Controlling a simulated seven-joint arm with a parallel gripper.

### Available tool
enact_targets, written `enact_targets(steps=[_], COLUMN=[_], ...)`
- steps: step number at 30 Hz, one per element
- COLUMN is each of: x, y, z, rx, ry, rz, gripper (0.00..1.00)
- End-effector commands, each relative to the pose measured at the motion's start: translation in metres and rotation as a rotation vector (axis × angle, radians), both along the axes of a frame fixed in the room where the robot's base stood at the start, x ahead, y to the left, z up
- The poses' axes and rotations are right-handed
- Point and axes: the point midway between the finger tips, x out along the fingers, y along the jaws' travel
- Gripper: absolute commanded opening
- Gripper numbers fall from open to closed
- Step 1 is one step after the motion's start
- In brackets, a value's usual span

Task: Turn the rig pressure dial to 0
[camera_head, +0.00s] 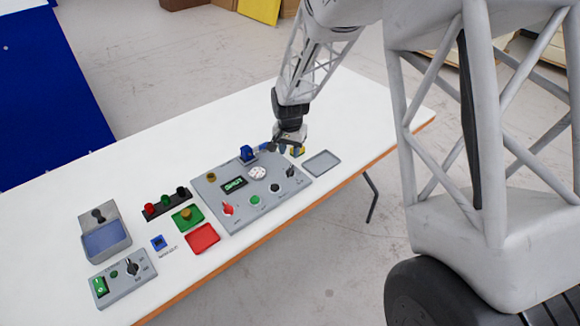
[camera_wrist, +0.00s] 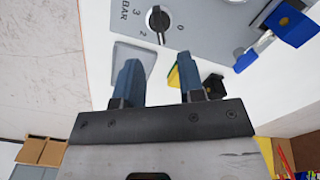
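The rig pressure dial (camera_wrist: 157,18) is a black knob on the grey panel, marked BAR with 0, 2 and 3 around it in the wrist view. Its narrow end appears to point between the 2 and the 0; the exact setting is hard to read. In the head view the dial (camera_head: 290,171) is small, near the panel's right end. My gripper (camera_wrist: 160,64) has two blue fingers, spread apart with nothing held between them. It is apart from the dial. In the head view my gripper (camera_head: 287,146) is beyond the panel's far right edge, its fingertips partly hidden.
A grey panel (camera_head: 210,190) carries a display, a white gauge, a red knob and buttons. A blue clamp-like part (camera_wrist: 290,24) and a yellow-green block (camera_wrist: 173,78) are close to my fingers. A shallow grey tray (camera_head: 322,163) lies right of the panel. Bare white table (camera_head: 370,110) lies beyond.

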Motion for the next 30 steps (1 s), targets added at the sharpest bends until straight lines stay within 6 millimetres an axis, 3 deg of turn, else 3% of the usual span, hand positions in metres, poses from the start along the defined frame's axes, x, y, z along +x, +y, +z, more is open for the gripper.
enact_targets(steps=[14,30], x=[-0.001,-0.001], y=[-0.001,-0.001], z=[-0.009,-0.066], rx=[0.000,-0.001], ry=[0.002,0.001], rz=[0.000,0.000], gripper=[0.36,0.36])
